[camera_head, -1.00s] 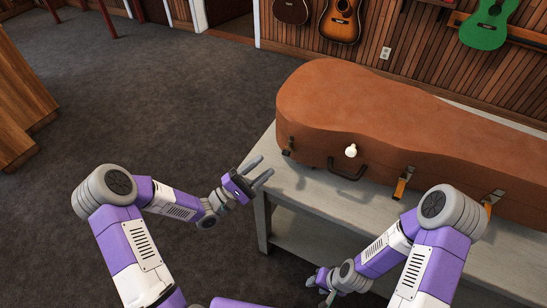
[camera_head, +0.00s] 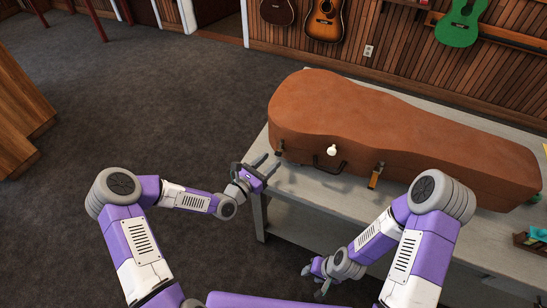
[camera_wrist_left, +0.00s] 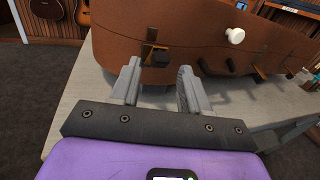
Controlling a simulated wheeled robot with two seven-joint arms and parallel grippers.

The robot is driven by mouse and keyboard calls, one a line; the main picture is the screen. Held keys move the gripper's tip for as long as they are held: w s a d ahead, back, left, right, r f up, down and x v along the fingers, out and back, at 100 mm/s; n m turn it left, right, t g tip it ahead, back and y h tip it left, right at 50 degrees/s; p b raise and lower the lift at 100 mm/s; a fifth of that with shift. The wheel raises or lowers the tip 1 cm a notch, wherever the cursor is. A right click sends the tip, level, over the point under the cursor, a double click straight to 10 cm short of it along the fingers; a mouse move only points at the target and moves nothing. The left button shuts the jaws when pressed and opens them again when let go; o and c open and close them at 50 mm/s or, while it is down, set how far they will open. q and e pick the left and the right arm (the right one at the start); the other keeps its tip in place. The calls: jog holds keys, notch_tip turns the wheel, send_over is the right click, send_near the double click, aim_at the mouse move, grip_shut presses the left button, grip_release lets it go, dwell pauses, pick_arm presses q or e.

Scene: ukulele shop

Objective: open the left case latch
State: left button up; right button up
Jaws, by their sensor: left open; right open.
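The brown case (camera_head: 370,120) lies shut on the grey table (camera_head: 300,188). Its left latch (camera_head: 279,146) is a small dark piece on the front side. In the left wrist view, the latch (camera_wrist_left: 157,56) shows between my fingers, with a brassy piece above it. My left gripper (camera_head: 268,163) is open and empty, its fingers pointing at the case just below and in front of the latch. I cannot tell whether they touch. My right gripper (camera_head: 318,284) is open and empty, low in front of the table.
A white knob (camera_head: 331,150) and dark handle (camera_head: 330,166) stick out right of the latch. A brassy latch (camera_head: 376,175) hangs down farther right. A small tray (camera_head: 525,241) stands at the right. Guitars hang on the wall behind. The floor at left is clear.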

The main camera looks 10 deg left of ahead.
pick_arm(q)
jog(key=shift+x, duration=1.45)
grip_shut()
jog(key=f+t+h+b, duration=0.1)
jog(key=b, duration=0.4)
jog(key=f+m+t+h+b, duration=0.1)
jog(key=b, duration=0.5)
jog(key=f+m+t+h+b, duration=0.1)
jog(key=t+b, duration=0.1)
jog(key=b, duration=0.3)
jog(key=shift+s+f+h, duration=0.4)
jog(key=shift+f+m+t+h+b, duration=0.2)
jog(key=shift+m+t+h+b, duration=0.3)
jog(key=shift+b, duration=0.75)
